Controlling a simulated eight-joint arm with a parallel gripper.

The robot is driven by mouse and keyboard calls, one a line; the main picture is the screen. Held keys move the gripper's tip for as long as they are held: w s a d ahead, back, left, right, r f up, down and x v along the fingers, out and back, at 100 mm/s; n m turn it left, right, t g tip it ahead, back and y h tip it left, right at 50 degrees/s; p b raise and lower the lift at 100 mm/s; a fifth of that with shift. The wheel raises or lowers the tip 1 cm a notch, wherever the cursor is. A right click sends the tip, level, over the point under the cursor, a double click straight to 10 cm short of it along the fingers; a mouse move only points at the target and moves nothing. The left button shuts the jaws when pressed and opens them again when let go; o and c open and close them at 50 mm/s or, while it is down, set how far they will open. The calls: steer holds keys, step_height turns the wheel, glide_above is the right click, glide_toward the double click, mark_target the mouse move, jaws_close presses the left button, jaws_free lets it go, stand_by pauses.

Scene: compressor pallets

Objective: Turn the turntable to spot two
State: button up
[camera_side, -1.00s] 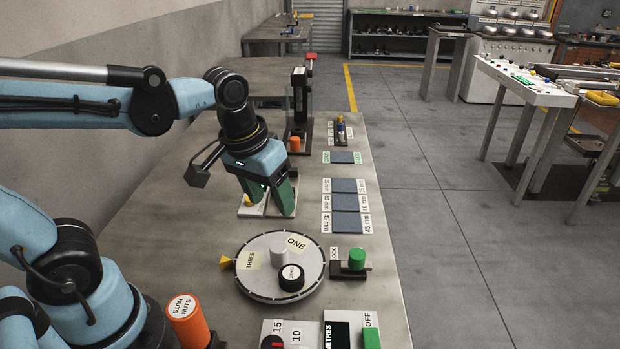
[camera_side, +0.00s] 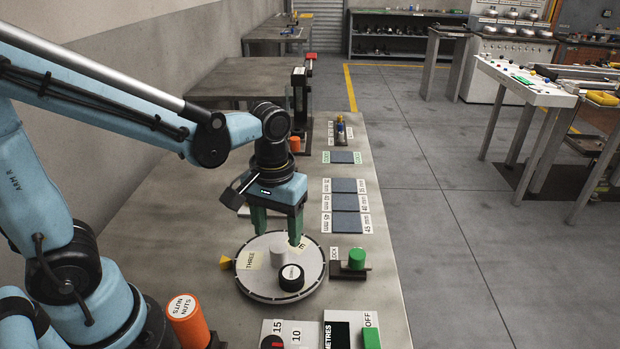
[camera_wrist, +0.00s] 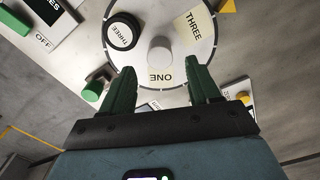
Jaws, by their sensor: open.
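The turntable (camera_side: 262,286) is a round pale disc with a dark notched edge. A grey post (camera_side: 277,250) stands at its middle. A "THREE" label (camera_side: 249,260) faces the yellow pointer (camera_side: 227,262) at the left; the "ONE" label is partly hidden in the side view but shows in the wrist view (camera_wrist: 161,77). My gripper (camera_side: 278,235) is open and empty, pointing down over the disc's far edge. In the wrist view its green fingers (camera_wrist: 160,80) straddle the "ONE" label.
A lock block with a green knob (camera_side: 357,259) stands right of the disc. Blue pads (camera_side: 345,194) with millimetre labels lie beyond. An orange nuts container (camera_side: 187,318) and a panel with a green OFF button (camera_side: 371,337) are near the front.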

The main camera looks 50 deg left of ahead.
mark_target(279, 246)
steer(key=shift+f, duration=2.8)
jaws_close()
